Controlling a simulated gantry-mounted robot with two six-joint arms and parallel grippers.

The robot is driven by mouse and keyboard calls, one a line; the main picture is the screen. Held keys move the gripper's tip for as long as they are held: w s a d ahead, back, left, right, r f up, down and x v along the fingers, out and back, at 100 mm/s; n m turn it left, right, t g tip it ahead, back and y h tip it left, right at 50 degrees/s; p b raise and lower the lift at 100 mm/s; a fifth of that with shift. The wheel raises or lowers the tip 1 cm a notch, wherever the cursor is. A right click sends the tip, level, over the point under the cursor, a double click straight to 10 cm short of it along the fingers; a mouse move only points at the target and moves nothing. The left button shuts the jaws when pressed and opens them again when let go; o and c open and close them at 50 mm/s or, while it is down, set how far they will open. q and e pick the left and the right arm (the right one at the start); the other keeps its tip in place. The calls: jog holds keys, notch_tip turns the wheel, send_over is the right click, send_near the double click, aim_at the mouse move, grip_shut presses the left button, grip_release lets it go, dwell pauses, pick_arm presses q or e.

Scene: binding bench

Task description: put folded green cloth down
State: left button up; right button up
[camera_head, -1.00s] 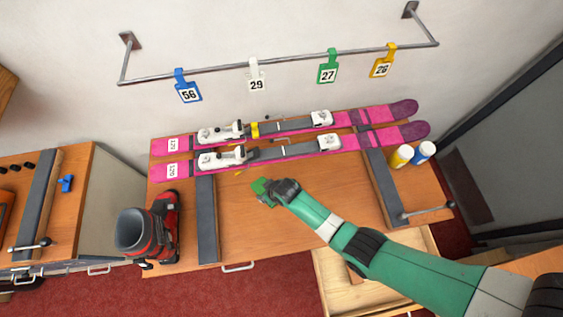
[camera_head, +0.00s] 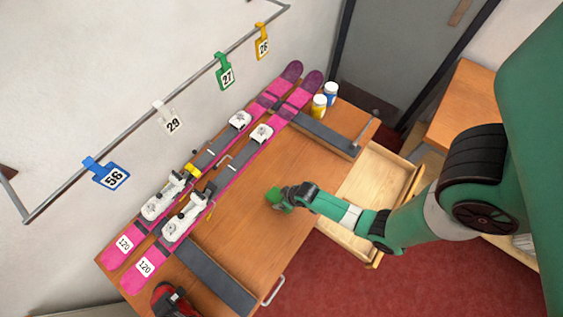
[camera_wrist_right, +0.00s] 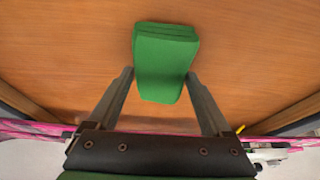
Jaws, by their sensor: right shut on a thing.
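The folded green cloth (camera_head: 273,197) is at the tip of my right gripper (camera_head: 285,197), over the bare middle of the wooden bench top (camera_head: 262,165). In the right wrist view the cloth (camera_wrist_right: 166,58) is a small layered block between the two fingers of my right gripper (camera_wrist_right: 160,76), which is shut on it. Bare wood shows around the cloth there. I cannot tell whether its underside touches the bench. My left gripper is not in view.
Two pink skis (camera_head: 283,108) with white bindings lie along the bench's wall side. Dark rests (camera_head: 211,276) cross the bench. Yellow (camera_head: 319,107) and blue-and-white (camera_head: 331,93) bottles stand at the far end. An open drawer (camera_head: 372,180) juts out in front. A red boot (camera_head: 174,300) is at the bottom.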

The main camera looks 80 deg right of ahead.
jog(key=shift+f, duration=0.75)
jog(key=shift+f, duration=0.1)
jog(key=o, duration=1)
jog(key=shift+a, duration=0.1)
jog(key=shift+o, duration=0.2)
